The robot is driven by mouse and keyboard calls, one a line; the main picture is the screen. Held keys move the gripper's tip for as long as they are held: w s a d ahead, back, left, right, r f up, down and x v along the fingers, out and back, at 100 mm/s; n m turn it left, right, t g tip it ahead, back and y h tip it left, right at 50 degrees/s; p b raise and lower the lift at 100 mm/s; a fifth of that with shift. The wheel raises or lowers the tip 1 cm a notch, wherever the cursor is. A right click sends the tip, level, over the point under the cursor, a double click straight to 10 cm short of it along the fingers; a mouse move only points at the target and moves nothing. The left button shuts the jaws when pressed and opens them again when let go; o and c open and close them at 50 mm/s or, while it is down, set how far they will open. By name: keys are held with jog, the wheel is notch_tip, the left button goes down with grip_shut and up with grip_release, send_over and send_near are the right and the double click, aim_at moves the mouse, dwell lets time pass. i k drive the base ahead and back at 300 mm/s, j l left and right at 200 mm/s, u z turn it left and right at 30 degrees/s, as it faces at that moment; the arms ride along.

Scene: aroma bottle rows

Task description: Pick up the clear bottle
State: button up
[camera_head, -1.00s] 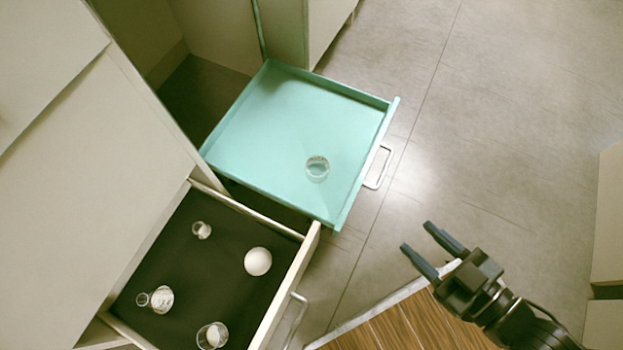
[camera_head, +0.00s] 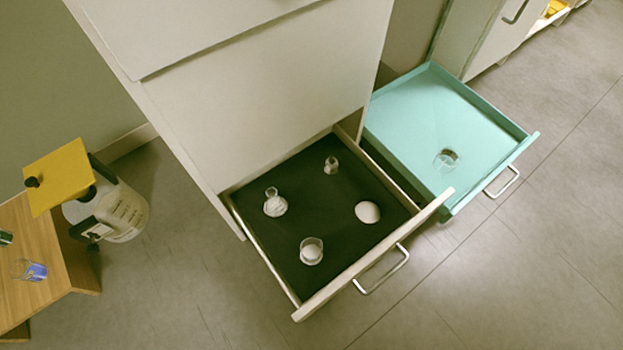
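An open drawer (camera_head: 232,208) with a dark inside holds several small items. A small clear bottle-like piece (camera_head: 331,166) stands near its back right. Another clear glass piece with a narrow top and whitish body (camera_head: 275,205) is at its left. A clear cup with something white in it (camera_head: 311,251) is nearer the front. A clear glass piece (camera_head: 446,160) is in the teal drawer (camera_head: 470,105). I cannot tell for sure which piece is the clear bottle. My gripper is not in the current view.
A round white object (camera_head: 367,212) is also in the dark drawer. A wooden table (camera_head: 40,285) at left holds a small blue glass item (camera_head: 31,270). A white container (camera_head: 125,212) with a yellow panel (camera_head: 58,176) stands beside it. The floor in front is clear.

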aim_at(331, 165)
jog(key=j+z, duration=0.15)
jog(key=j, duration=0.45)
jog(key=k+j+z, duration=0.15)
jog(key=j, duration=0.45)
jog(key=i+j, duration=0.1)
jog(key=j, duration=0.2)
jog(key=i+j+z, duration=0.1)
jog(key=j, duration=0.25)
jog(key=i+j+z, duration=0.1)
jog(key=j, duration=0.2)
